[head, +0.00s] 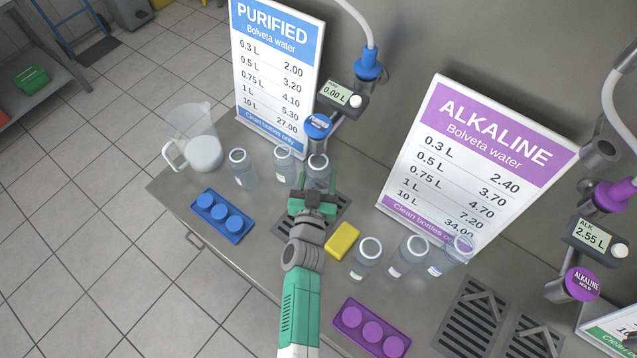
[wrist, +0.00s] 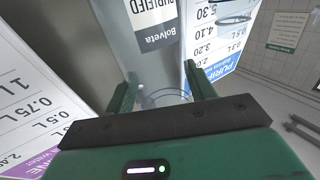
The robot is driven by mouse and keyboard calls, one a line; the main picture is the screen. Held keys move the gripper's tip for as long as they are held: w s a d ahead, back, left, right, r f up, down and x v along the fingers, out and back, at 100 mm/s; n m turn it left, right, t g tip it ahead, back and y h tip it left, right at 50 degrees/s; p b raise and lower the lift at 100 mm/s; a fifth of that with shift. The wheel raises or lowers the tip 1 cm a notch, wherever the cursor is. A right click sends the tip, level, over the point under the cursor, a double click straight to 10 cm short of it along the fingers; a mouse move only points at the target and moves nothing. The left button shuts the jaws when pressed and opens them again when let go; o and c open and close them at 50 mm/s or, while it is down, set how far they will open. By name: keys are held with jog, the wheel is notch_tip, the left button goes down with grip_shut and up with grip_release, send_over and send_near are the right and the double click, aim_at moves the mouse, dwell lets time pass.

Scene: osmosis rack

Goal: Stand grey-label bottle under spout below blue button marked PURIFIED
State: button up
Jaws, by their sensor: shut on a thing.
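My gripper (head: 313,190) is shut on a clear bottle (head: 318,172) in front of the PURIFIED dispenser. In the wrist view the bottle (wrist: 158,65) stands between the two green fingers (wrist: 158,88), and its grey label (wrist: 155,22) reads PURIFIED Bolveta upside down. The blue button (head: 319,125) is just above the bottle's mouth in the head view. The spout under it is hidden. The bottle looks upright; I cannot tell whether its base touches anything. A drip grille (head: 285,229) lies below my gripper, partly covered by it.
Two clear bottles (head: 241,168) (head: 284,162) stand left of the held one, near a jug (head: 204,152) and blue cap tray (head: 222,216). A yellow sponge (head: 343,240), several bottles (head: 408,258) and a purple cap tray (head: 371,330) are to the right. The PURIFIED sign (head: 275,75) stands close behind.

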jog(key=shift+s+f+b, duration=0.15)
jog(key=shift+f+b, duration=0.2)
jog(key=shift+f, duration=1.05)
jog(key=o, duration=1)
jog(key=shift+c, duration=0.2)
jog(key=shift+s+r+p, duration=0.1)
jog(key=shift+r+p, duration=0.25)
jog(key=shift+p, duration=0.05)
jog(key=s+a+p, duration=0.2)
jog(key=s+p, duration=0.4)
jog(key=s, duration=0.5)
jog(key=shift+s+f, duration=0.15)
jog(key=shift+s, duration=0.25)
jog(key=shift+w, duration=0.1)
